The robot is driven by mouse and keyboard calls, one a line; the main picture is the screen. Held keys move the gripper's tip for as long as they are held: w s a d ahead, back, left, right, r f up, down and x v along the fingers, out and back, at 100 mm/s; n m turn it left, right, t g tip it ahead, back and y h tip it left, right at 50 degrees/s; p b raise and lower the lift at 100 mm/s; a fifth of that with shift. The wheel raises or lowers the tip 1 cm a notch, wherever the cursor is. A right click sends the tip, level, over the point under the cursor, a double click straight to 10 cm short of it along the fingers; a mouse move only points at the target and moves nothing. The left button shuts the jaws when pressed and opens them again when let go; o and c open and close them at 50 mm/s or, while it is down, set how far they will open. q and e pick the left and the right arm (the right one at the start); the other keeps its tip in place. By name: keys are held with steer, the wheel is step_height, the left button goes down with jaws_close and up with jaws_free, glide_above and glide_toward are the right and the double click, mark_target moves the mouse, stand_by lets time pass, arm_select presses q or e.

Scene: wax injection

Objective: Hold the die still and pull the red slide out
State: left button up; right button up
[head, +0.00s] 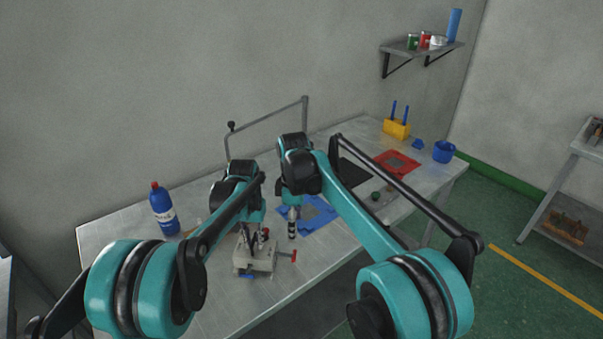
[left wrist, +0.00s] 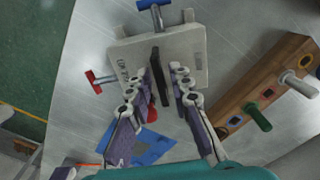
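The die (head: 262,261) is a pale grey block near the front of the table, and it also fills the upper middle of the left wrist view (left wrist: 190,42). The red slide's T-shaped handle (head: 288,255) sticks out of its side, also in the left wrist view (left wrist: 97,81). A blue T-handle (left wrist: 152,9) sticks out of another side. My left gripper (left wrist: 160,72) is over the die, its fingers apart on either side of a black upright piece (left wrist: 158,78); I see gaps beside it. My right gripper (head: 292,232) points down beside the die; its finger gap is unclear.
A blue mat (head: 318,217) lies behind the right gripper. A blue bottle (head: 163,210) stands at the left. A wooden block with coloured pegs (left wrist: 245,100) is near the die. A red tray (head: 397,163), yellow holder (head: 396,128) and blue cup (head: 444,151) are far right.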

arm_select(q)
steer(key=shift+r, duration=0.1)
